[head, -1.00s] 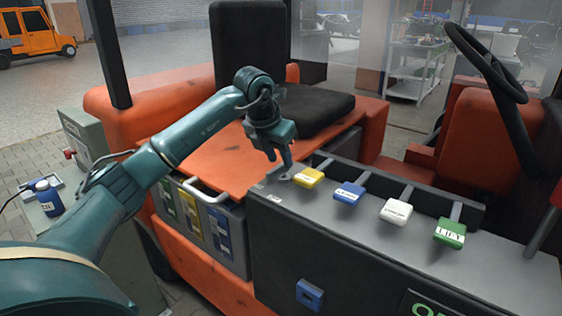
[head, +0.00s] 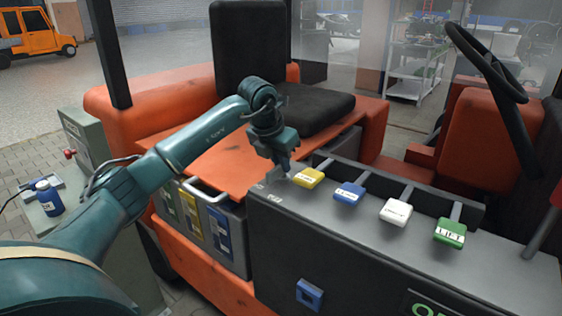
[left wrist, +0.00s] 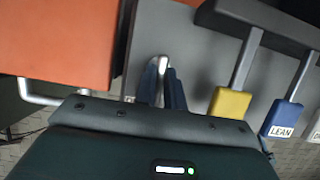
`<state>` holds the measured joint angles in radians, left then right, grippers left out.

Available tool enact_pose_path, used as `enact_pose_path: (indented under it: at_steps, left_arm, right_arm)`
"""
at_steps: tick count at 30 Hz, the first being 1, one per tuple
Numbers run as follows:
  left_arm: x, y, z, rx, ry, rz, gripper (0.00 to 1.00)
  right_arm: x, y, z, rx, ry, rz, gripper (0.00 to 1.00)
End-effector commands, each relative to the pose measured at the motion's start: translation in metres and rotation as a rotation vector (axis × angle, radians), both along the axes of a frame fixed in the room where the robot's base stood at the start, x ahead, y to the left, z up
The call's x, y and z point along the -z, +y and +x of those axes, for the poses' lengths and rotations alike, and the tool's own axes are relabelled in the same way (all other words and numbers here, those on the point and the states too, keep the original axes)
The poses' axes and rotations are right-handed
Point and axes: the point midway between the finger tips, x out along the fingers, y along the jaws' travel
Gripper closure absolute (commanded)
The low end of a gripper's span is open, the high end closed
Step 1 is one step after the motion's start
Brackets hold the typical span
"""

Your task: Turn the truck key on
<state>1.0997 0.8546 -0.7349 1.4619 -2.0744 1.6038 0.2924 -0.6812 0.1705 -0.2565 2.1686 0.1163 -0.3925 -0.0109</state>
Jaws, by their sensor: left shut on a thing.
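The truck key (left wrist: 162,62) shows in the left wrist view as a small silver piece between the fingertips, at the grey console. My left gripper (head: 287,170) is shut on it, just left of the yellow lever. In the left wrist view the two dark blue fingers (left wrist: 163,84) stand close together around the key. In the head view the key is mostly hidden by the fingers, and its turn angle cannot be told. The grey console (head: 350,245) is part of the orange truck. My right gripper is not in view.
The yellow lever (head: 309,178) is close to the right of my gripper. Blue (head: 349,193), white (head: 396,211) and green (head: 450,232) levers follow along the console. The black seat (head: 305,105) is behind, and the steering wheel (head: 485,60) is at right.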

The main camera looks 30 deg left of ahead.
Motion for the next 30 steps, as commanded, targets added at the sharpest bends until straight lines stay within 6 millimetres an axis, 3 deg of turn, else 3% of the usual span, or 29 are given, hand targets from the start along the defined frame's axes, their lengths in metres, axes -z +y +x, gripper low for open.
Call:
enact_pose_path:
  at_steps: [14, 30]
  left_arm:
    - [-0.002, 0.002, 0.000, 0.082, 0.001, 0.001, 1.00]
    - [-0.004, 0.006, 0.003, 0.541, -0.001, -0.002, 1.00]
  right_arm:
    - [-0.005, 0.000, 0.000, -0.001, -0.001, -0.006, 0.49]
    - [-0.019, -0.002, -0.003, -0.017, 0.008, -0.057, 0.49]
